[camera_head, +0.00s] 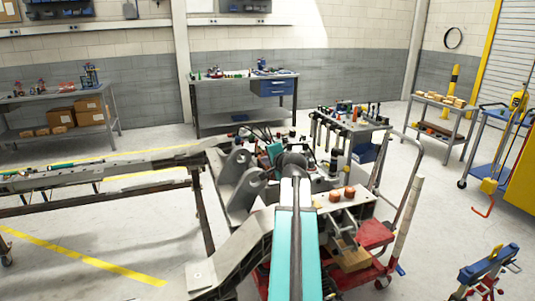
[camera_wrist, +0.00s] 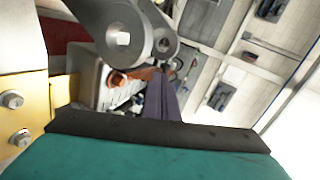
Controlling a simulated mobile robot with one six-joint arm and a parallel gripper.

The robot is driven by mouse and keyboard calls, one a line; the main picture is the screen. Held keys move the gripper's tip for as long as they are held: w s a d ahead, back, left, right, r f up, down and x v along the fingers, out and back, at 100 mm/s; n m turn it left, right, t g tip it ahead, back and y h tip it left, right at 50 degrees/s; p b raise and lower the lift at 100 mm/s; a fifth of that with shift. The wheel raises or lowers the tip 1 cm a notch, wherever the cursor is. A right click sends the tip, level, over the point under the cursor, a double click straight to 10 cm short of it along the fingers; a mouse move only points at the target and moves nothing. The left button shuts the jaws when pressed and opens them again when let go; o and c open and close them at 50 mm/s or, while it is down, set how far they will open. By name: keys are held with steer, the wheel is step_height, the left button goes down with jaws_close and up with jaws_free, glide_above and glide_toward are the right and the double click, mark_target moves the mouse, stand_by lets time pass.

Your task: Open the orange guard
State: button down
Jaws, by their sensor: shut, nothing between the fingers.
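An orange part (camera_wrist: 148,73), likely the guard, shows in the wrist view just behind my gripper's fingers, partly hidden by them and by a grey metal link. I cannot tell whether it is open or closed. My gripper (camera_wrist: 165,85) is shut and empty, its narrow dark fingers together and pointing away from the camera. I cannot tell whether they touch the orange part. In the head view my teal arm reaches forward over the fixture (camera_head: 232,250), and its end hides the work spot, so I cannot make out the guard there.
Grey lugs with holes (camera_head: 247,186) stand left of my arm. A red cart (camera_head: 372,235) and a tool bench (camera_head: 350,125) stand on the right. In the wrist view a grey round-ended link (camera_wrist: 123,38) is close to my fingers, and a yellow bolted plate (camera_wrist: 22,110) is at left.

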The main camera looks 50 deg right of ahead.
steer(key=s+d+f+n+t+y+p, duration=0.1)
steer(key=s+d+t+p, duration=0.3)
steer(key=d, duration=0.5)
steer(key=shift+s+d+f+n+t, duration=0.4)
steer(key=shift+s+f+n+t, duration=0.1)
steer(key=shift+n, duration=0.2)
steer(key=shift+w, duration=0.15)
steer(key=w+f+p, duration=0.1)
steer(key=w+p, duration=0.5)
steer(key=w, duration=0.5)
steer(key=shift+w+a, duration=0.2)
stand_by(0.4)
